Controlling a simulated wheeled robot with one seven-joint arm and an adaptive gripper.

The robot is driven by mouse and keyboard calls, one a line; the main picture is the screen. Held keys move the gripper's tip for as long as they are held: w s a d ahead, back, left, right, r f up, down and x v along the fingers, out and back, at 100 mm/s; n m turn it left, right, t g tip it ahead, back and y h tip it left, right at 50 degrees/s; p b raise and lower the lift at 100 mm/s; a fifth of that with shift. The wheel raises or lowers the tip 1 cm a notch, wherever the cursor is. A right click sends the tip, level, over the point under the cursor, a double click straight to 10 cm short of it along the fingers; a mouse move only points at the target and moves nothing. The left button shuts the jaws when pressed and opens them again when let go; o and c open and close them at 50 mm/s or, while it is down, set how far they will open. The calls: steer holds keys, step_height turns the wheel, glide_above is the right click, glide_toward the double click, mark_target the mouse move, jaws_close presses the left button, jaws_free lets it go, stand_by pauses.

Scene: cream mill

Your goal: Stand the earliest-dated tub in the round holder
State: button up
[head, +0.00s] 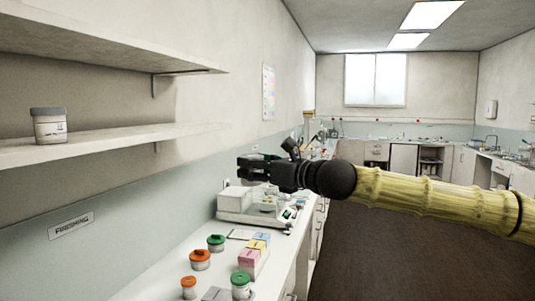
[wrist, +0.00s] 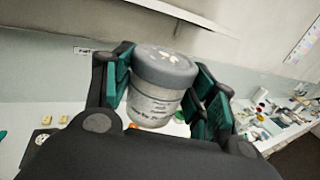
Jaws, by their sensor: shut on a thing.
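My gripper (head: 258,168) is shut on a grey-lidded tub (wrist: 158,103), above the counter. The wrist view shows the tub between the green finger pads of my gripper (wrist: 165,72), roughly upright with a slight tilt. Its label print is too blurred to read a date. Another grey-lidded tub (head: 49,128) stands on the lower wall shelf. On the counter stand tubs with green lids (head: 216,243) (head: 241,287) and orange lids (head: 200,260) (head: 188,288). Their dates are too small to read. I cannot make out the round holder.
A white balance-like device (head: 250,208) stands on the counter (head: 160,272) below and behind my gripper. Pink and yellow boxes (head: 252,259) sit in front of it. The wall shelf (head: 110,138) juts out at left. Open floor (head: 400,230) lies right.

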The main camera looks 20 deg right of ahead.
steer(key=s+a+f+n+g+y, duration=0.1)
steer(key=a+f+n+g+y, duration=0.2)
steer(key=a+f, duration=0.5)
steer(key=s+a+f+n+g+y, duration=0.1)
steer(key=a+f+n+g+y, duration=0.2)
steer(key=f, duration=0.9)
steer(key=a+f+n+g+y, duration=0.25)
steer(key=a+f, duration=0.35)
steer(key=f, duration=0.3)
steer(key=shift+s+a+f+n+g+y+b, duration=0.2)
steer(key=shift+s+a+f+n+g, duration=0.8)
steer(key=shift+s+f, duration=1.75)
steer(key=shift+s+a+f+n+g+h+b, duration=0.1)
steer(key=shift+s+a+f+n+g+b, duration=0.3)
steer(key=shift+s+a+f+g, duration=2.4)
steer(key=shift+s+d+f+n+g+y+b, duration=0.15)
steer(key=shift+s+d+f+n+g, duration=0.5)
steer(key=shift+f, duration=4.05)
steer(key=shift+s+a+f+t+b, duration=0.1)
steer(key=shift+a+f+t+b, duration=0.05)
steer(key=shift+f+b, duration=0.3)
steer(key=shift+s+a+f+t+b, duration=0.1)
steer(key=shift+f+t+b, duration=0.05)
steer(key=shift+f+b, duration=0.3)
